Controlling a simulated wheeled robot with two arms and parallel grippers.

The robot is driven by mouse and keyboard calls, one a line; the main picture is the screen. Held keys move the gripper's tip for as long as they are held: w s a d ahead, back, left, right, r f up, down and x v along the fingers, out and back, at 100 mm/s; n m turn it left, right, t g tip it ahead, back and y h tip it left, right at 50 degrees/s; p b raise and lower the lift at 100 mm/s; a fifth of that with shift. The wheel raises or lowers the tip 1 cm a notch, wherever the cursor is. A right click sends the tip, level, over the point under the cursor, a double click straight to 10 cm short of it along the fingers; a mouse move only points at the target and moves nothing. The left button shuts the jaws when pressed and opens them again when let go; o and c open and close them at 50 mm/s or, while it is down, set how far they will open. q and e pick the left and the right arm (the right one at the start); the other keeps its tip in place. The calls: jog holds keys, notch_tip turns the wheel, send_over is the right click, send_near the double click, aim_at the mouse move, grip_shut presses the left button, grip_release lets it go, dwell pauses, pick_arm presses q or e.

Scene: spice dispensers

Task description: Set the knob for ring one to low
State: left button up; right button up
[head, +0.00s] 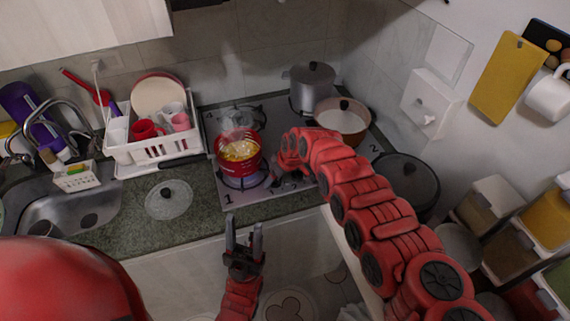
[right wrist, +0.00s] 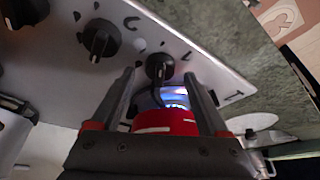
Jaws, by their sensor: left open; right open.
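A red pot (head: 239,151) with yellow food stands over the lit ring one at the hob's front left. Its blue flame shows in the right wrist view, with the red pot (right wrist: 165,122) beside it. A row of black knobs sits on the hob panel. The knob nearest ring one (right wrist: 158,66) lies between the open fingertips of my right gripper (right wrist: 162,75); I cannot tell whether they touch it. Another black knob (right wrist: 98,40) is to its left. My left gripper (head: 244,228) is open and empty, in front of the counter edge. My right arm hides most knobs in the head view.
A glass lid (head: 168,199) lies on the counter left of the hob. A white dish rack (head: 155,149) stands behind it. Spice dispensers (head: 491,203) are at right.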

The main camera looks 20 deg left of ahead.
jog(key=b+v, duration=0.3)
jog(key=v, duration=1.4)
jog(key=shift+a, duration=0.1)
